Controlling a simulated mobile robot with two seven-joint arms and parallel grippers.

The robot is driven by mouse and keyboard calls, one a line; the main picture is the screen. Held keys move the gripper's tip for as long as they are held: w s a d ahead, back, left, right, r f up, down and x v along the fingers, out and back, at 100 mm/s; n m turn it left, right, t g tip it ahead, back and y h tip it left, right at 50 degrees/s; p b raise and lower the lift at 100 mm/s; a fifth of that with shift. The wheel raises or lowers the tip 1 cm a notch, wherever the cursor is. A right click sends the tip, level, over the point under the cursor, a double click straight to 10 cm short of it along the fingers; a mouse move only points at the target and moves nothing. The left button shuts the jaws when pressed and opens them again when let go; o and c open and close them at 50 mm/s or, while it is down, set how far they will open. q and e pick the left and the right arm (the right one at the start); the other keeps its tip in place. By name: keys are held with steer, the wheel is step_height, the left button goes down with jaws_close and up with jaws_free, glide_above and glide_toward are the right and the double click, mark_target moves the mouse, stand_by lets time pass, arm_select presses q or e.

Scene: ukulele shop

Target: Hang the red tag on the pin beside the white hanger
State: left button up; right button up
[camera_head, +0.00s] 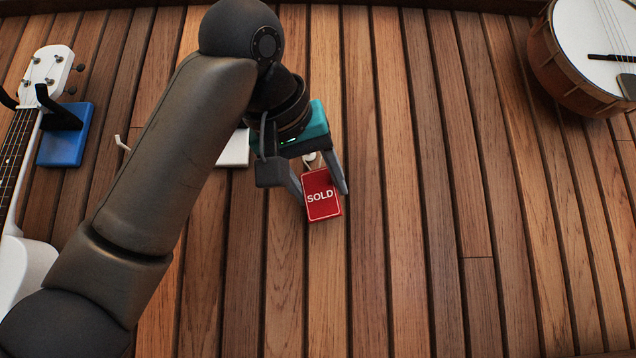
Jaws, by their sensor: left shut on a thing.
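The red tag (322,196) reads "SOLD" and hangs upright in front of the wooden slat wall. My left gripper (325,192) is at the tag, with its grey fingers on either side of the tag's upper part. A small whitish piece shows just above the tag between the fingers; I cannot tell whether it is the pin or part of the tag. The white hanger (234,149) is to the left, partly hidden behind my left arm. My right gripper is out of view.
A white ukulele (30,200) hangs at the left by a blue hanger (66,136) with dark prongs. A banjo (590,55) hangs at the upper right. The slat wall (440,240) is bare between the tag and the banjo, and below the tag.

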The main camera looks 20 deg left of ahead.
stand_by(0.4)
arm_select(q)
steer(key=o, duration=1.4)
steer(key=shift+s, duration=0.1)
steer(key=b+v, duration=0.5)
steer(key=v, duration=1)
